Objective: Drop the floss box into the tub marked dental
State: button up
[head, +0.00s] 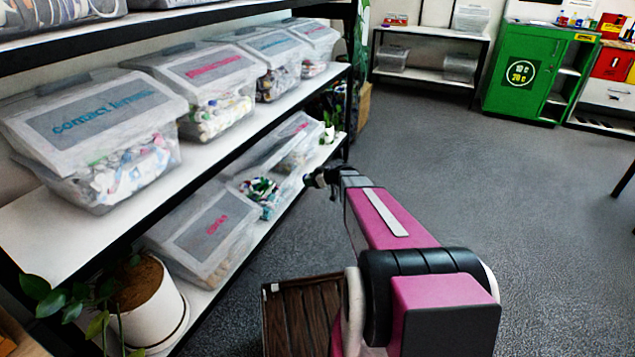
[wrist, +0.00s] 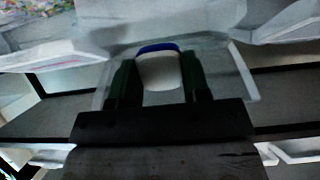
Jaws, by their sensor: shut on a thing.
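My gripper (head: 318,180) is at the front edge of the lower shelf, beside the clear tubs there. In the wrist view its dark fingers (wrist: 161,85) are shut on a white rounded thing with a blue end, which I take to be the floss box (wrist: 160,72). A clear tub or lid (wrist: 225,75) shows behind it. In the head view the held thing is too small to make out. I cannot read the word dental on any tub; several labels are too slanted or blurred.
The upper shelf holds several lidded clear tubs, one marked contact lenses (head: 100,115). The lower shelf has a lidded tub (head: 205,235) and one with colourful items (head: 262,190). A potted plant (head: 150,300) stands at the near left. The grey floor (head: 450,150) to the right is clear.

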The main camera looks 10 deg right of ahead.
jog(key=w+a+f, duration=0.1)
jog(key=w+a, duration=0.8)
jog(key=a, duration=0.3)
jog(key=shift+f, duration=0.25)
jog(key=shift+a, duration=0.1)
jog(key=o, duration=1)
jog(key=v, duration=1)
jog(key=shift+s+d+r, duration=0.2)
jog(key=shift+s+d, duration=0.05)
